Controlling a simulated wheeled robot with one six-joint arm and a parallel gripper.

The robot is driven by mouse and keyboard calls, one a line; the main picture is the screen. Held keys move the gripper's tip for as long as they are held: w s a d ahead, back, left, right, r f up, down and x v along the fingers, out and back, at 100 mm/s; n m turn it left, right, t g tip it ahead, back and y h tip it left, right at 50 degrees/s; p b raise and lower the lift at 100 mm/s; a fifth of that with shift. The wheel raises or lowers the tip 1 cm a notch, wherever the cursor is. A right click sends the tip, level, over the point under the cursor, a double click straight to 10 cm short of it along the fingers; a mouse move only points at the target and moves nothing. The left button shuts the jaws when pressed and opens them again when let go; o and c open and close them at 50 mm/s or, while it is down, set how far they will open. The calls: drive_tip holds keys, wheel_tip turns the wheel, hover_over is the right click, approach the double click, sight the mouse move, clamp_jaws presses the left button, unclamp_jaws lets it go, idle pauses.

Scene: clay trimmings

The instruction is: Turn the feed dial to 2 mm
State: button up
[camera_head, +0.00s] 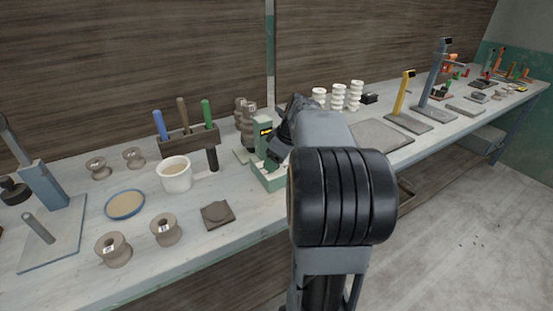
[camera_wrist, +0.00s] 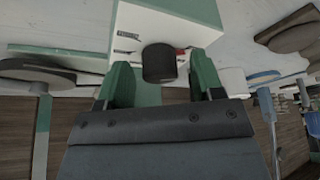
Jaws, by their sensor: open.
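The feed dial (camera_wrist: 159,63) is a dark, round knob on the white face of a green and white machine (camera_wrist: 165,25). Small black markings and a red mark show beside the dial in the wrist view, too small to read. My gripper (camera_wrist: 161,82) is open, one green finger to each side of the dial. The fingers look apart from the knob; I cannot tell how deep they reach around it. In the head view the green machine (camera_head: 268,178) stands on the bench, partly behind my arm, which hides the dial and fingertips.
A white cup (camera_head: 175,176), a dark upright cylinder (camera_head: 212,160) and a tool rack (camera_head: 188,141) stand left of the machine. Stacked brown spools (camera_head: 245,122) are close behind it. White stacked spools (camera_head: 338,98) and a yellow stand (camera_head: 402,97) are to the right.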

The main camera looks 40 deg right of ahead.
drive_tip(key=c, duration=0.9)
drive_tip(key=shift+m, duration=0.3)
drive_tip(key=m+h, duration=0.1)
drive_tip(key=m, duration=0.1)
drive_tip(key=shift+a+m, duration=0.15)
drive_tip(key=shift+m, duration=0.25)
drive_tip(key=m+h, duration=0.2)
drive_tip(key=m, duration=0.2)
drive_tip(key=shift+a+r, duration=0.1)
drive_tip(key=m+h, duration=0.1)
drive_tip(key=m, duration=0.1)
drive_tip(key=m+p, duration=0.1)
drive_tip(key=m, duration=0.2)
drive_tip(key=shift+h, duration=0.4)
drive_tip(key=shift+w+a+m+g+h, duration=0.1)
drive_tip(key=shift+m+g+h, duration=0.55)
drive_tip(key=shift+m, duration=1.15)
drive_tip(key=shift+m+g+y, duration=0.25)
drive_tip(key=shift+m, duration=0.05)
